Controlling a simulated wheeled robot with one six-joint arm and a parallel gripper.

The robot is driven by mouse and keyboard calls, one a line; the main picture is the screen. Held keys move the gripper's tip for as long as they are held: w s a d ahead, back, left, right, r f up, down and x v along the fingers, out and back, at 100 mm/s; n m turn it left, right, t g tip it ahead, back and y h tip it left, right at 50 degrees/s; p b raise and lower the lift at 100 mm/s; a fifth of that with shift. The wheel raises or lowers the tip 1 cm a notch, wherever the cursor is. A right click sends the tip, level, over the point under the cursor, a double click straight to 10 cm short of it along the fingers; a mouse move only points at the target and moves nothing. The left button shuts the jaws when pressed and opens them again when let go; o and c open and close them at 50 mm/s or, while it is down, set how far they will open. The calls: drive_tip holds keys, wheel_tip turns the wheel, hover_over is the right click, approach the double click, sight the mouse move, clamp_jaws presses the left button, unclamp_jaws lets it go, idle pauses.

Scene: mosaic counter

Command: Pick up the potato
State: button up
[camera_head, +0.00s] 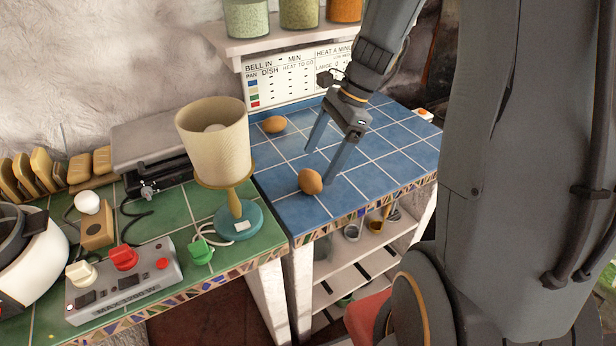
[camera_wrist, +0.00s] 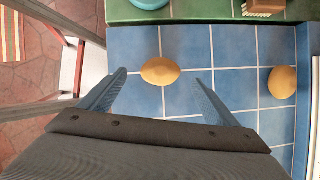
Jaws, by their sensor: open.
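Two brown, potato-like objects lie on the blue tiled counter (camera_head: 375,158). The farther one (camera_head: 274,124) lies near the wall, beside the lamp. My gripper (camera_head: 319,165) is open and empty above the blue tiles, with its fingers pointing down toward the nearer object. In the wrist view, one brown object (camera_wrist: 160,71) shows beyond and between the two fingertips (camera_wrist: 162,78), and the other (camera_wrist: 282,82) lies off to the right. Which one is the potato I cannot tell for certain.
A lamp with a beige shade (camera_head: 213,142) and teal base stands on the green tiled counter (camera_head: 165,212) to the left. A control box (camera_head: 124,280) with knobs is at the front left. A shelf with jars (camera_head: 290,32) hangs above. Much of the blue counter is clear.

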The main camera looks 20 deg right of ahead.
sight(313, 173)
drive_tip(key=shift+p+x, duration=0.75)
drive_tip(key=shift+x, duration=1.9)
drive_tip(key=shift+w+d, duration=0.1)
drive_tip(key=c, duration=1.2)
